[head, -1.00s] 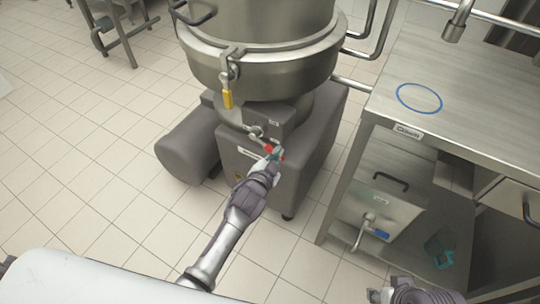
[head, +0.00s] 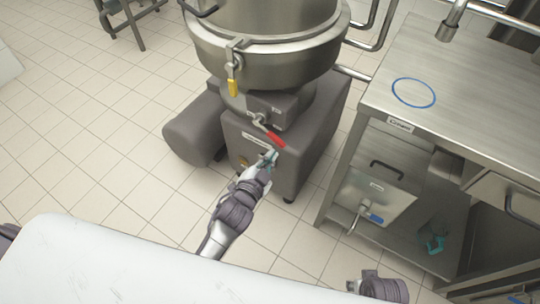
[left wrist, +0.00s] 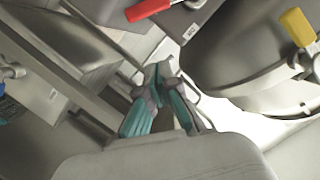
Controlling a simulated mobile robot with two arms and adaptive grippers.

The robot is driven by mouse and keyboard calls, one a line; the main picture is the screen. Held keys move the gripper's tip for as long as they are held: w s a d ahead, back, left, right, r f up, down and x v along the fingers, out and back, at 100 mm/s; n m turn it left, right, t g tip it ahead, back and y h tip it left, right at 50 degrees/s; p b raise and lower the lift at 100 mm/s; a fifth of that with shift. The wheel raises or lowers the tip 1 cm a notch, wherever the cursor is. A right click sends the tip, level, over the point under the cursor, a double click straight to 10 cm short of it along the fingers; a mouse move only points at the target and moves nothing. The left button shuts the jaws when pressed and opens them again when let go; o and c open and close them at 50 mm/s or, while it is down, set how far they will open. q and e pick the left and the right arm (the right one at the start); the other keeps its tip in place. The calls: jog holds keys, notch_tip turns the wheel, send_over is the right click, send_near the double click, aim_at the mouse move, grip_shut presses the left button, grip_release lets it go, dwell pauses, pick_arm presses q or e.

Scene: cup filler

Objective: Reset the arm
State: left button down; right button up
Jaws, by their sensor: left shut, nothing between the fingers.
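My left gripper (head: 270,158) reaches in from the lower left in the head view, just below a red lever handle (head: 275,139) on the front of a grey machine base. It is shut and empty. In the left wrist view its teal-padded fingers (left wrist: 162,80) are together, with the red handle (left wrist: 150,9) at the top, apart from them. My right gripper (head: 354,286) shows only partly at the bottom edge of the head view; its fingers are too small to judge.
A large steel kettle (head: 265,50) with a yellow-handled latch (head: 233,88) stands on the machine. To the right is a steel counter (head: 455,115) with a blue ring (head: 413,92) on top and a blue-handled tap (head: 375,218) below. Tiled floor (head: 90,140) is open at the left.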

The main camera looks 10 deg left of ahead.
dwell(0.5)
pick_arm(q)
jog(key=s+a+f+n+g+y, duration=0.2)
jog(key=s+a+f+n+g, duration=0.3)
jog(key=s+f, duration=0.4)
jog(key=s+a+f+g+p, duration=0.2)
jog(key=s+f+p, duration=0.3)
jog(key=s, duration=0.6)
jog(key=s+a+f+n+g+p, duration=0.1)
jog(key=s+f+g+p, duration=0.3)
jog(key=s, duration=0.7)
jog(key=s+a+f+g+p, duration=0.3)
jog(key=s+p, duration=0.5)
jog(key=s, duration=0.4)
notch_tip(320, 180, down, 3)
jog(key=shift+a+r+y+p, duration=0.2)
jog(key=shift+a+y+p, duration=0.2)
jog(key=shift+a, duration=0.2)
pick_arm(e)
jog(key=s+d+f, duration=0.1)
jog(key=s+f, duration=0.1)
jog(key=s, duration=0.7)
jog(key=s+d+f+g, duration=0.1)
jog(key=s+d+f, duration=0.1)
jog(key=s, duration=0.8)
jog(key=shift+d+f+g, duration=0.15)
jog(key=shift+f+g, duration=0.15)
jog(key=shift+f, duration=0.35)
pick_arm(q)
jog(key=shift+w, duration=0.15)
